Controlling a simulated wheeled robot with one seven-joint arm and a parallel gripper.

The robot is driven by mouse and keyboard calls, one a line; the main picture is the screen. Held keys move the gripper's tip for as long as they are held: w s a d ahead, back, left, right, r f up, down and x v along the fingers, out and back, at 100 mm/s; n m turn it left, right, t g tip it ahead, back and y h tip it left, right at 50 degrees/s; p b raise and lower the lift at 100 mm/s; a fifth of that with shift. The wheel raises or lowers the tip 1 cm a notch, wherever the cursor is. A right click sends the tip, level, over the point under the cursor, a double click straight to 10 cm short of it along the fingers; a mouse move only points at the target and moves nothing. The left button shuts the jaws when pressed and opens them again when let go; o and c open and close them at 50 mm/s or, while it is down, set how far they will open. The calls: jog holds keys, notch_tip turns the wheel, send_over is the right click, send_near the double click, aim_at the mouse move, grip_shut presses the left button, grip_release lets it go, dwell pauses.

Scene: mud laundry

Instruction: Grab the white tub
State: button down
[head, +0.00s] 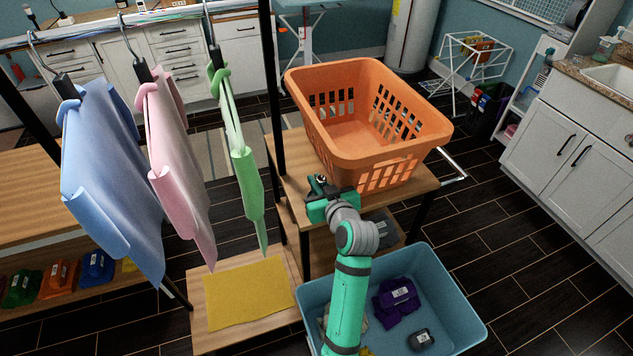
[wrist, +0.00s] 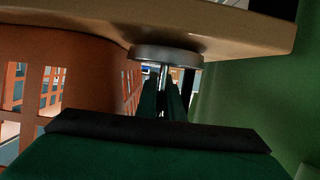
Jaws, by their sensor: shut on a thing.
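My gripper (head: 320,183) is at the near edge of the wooden table top (head: 293,165), just in front of the orange basket (head: 410,160). In the wrist view my gripper's dark green fingers (wrist: 165,95) are close together on a small round grey piece (wrist: 165,54) with a thin shiny stem. That piece is against or very near the wooden surface; I cannot tell whether they touch. I cannot clearly make out a white tub in either view. The head view hides what is between the fingers.
The orange basket's wall (wrist: 100,60) is close on the left in the wrist view. A blue bin (head: 450,275) with several items stands below my arm. Blue, pink and green cloths (head: 105,170) hang at left. A yellow cloth (head: 245,295) lies on a low wooden shelf.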

jog(key=shift+f, duration=0.15)
jog(key=c, duration=1.9)
grip_release()
